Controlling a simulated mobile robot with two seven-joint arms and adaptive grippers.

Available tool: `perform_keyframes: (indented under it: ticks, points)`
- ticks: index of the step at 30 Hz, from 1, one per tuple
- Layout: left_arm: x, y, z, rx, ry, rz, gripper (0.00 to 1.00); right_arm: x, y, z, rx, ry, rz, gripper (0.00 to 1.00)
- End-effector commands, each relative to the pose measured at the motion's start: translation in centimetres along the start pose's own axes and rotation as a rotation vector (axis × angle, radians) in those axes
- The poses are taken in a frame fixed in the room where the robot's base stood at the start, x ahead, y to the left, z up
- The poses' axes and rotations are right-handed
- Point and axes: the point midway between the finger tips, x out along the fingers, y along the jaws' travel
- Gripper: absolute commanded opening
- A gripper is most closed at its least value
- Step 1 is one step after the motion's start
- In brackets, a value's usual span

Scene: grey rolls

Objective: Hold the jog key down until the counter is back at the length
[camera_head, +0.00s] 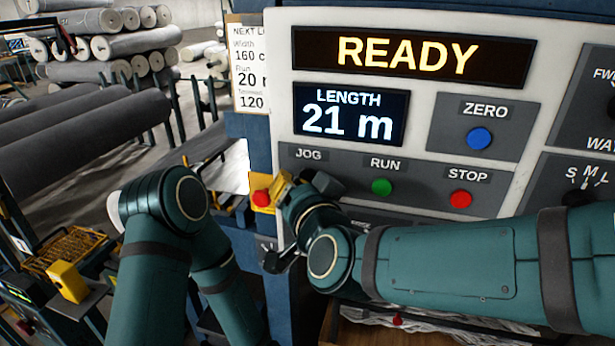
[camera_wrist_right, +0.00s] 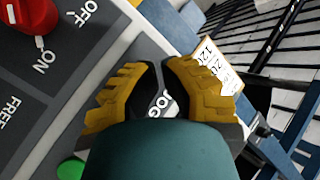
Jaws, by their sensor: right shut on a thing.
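The control panel (camera_head: 420,90) shows READY on its top display (camera_head: 410,54) and the counter (camera_head: 350,115) reads LENGTH 21 m. The JOG label (camera_head: 308,154) sits left of the green RUN button (camera_head: 381,187). The jog key itself is hidden by my right gripper (camera_head: 287,186), which is at the panel just below the label. In the right wrist view, the yellow fingers of the right gripper (camera_wrist_right: 161,88) stand either side of the JOG lettering (camera_wrist_right: 163,104). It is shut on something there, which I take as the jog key. My left arm is at lower left; its gripper is out of view.
A red STOP button (camera_head: 460,199) and a blue ZERO button (camera_head: 479,138) are to the right. A red button on a yellow box (camera_head: 262,197) is close left of the right gripper. A paper ticket (camera_head: 249,65) hangs left of the panel. Large grey rolls (camera_head: 80,130) lie further left.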

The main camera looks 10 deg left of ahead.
Motion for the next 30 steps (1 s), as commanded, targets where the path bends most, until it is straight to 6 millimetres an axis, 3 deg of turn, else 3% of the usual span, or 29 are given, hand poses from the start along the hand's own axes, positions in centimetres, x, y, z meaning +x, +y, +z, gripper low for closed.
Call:
perform_keyframes:
  ticks: [30]
  points:
    - [0.44, -0.16, 0.06, 0.0, 0.0, 0.0, 0.71, 0.69, 0.37, -0.38, 0.0, 0.0, 0.0, 0.0]
